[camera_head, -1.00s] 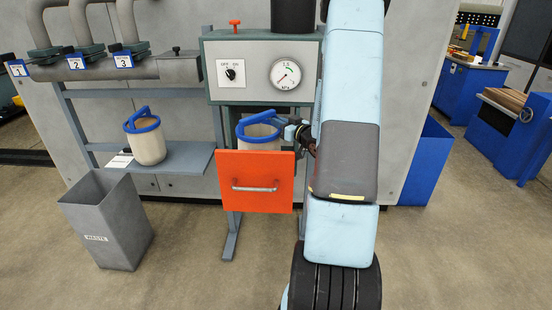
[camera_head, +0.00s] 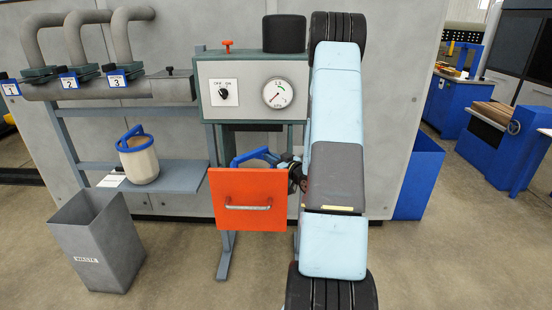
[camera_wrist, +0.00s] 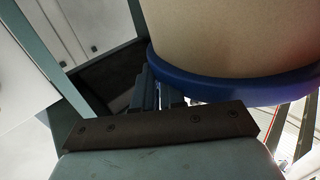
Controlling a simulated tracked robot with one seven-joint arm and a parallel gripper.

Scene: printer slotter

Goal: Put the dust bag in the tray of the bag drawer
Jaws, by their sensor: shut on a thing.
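One dust bag, beige with a blue rim and blue handle (camera_head: 253,155), is behind the orange front of the bag drawer (camera_head: 248,195). Only its top shows; its lower part and the tray are hidden, so I cannot tell if it touches the tray. My gripper (camera_head: 290,168) is at the bag's right side, partly hidden by my arm. In the wrist view my gripper's fingers (camera_wrist: 165,92) are shut at the blue rim (camera_wrist: 235,88), with the beige bag body (camera_wrist: 230,35) beside it. A second dust bag (camera_head: 140,163) stands upright on the side shelf.
The drawer is pulled out below the gauge panel (camera_head: 250,90). A grey waste bin (camera_head: 100,245) stands at the left, below the shelf (camera_head: 180,178). Numbered pipes (camera_head: 85,85) run at upper left. A blue bin (camera_head: 418,175) stands right of my arm.

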